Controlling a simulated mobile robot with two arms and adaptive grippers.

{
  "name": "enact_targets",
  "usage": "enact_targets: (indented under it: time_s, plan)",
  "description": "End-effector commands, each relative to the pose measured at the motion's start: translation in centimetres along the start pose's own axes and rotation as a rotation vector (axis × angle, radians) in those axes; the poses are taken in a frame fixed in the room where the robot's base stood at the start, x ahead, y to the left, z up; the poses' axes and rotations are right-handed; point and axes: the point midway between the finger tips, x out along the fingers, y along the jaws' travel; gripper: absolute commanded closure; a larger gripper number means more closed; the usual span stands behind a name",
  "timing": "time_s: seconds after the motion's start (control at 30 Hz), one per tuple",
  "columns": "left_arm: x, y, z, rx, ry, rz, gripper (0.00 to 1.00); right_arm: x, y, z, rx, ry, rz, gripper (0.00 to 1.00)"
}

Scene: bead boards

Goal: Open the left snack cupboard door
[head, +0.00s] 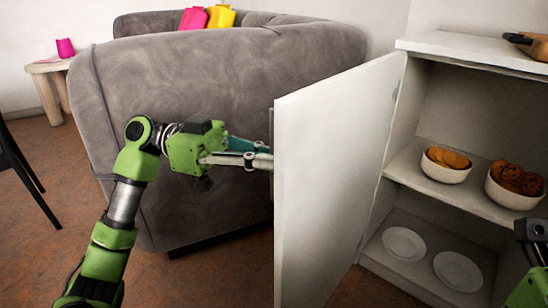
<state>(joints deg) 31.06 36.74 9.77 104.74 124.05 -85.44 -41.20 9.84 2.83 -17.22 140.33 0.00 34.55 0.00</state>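The white left cupboard door (325,170) stands swung wide open, its free edge toward me and the shelves exposed on its right. A thin grey strip, perhaps its handle (271,140), shows at the outer side of the free edge. My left gripper (262,156) is at the outer face of the door by that strip. Its fingertips are partly hidden behind the door edge, so I cannot tell whether they grip it. Part of my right arm shows at the lower right edge; its fingertips are not visible.
The white cupboard (470,52) holds a bowl of orange-brown snacks (446,172), a bowl of cookies (510,201) and two plates (404,243) (458,271). A pan (530,42) sits on top. A grey sofa (200,75) stands close behind my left gripper.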

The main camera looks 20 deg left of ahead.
Motion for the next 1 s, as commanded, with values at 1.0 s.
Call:
enact_targets:
  time_s: [1.0]
  plan:
    - [-9.6,0.0,0.1,-0.003,-0.002,-0.002,0.76,0.0,0.0,0.0,-0.001,-0.001,-0.001,0.6]
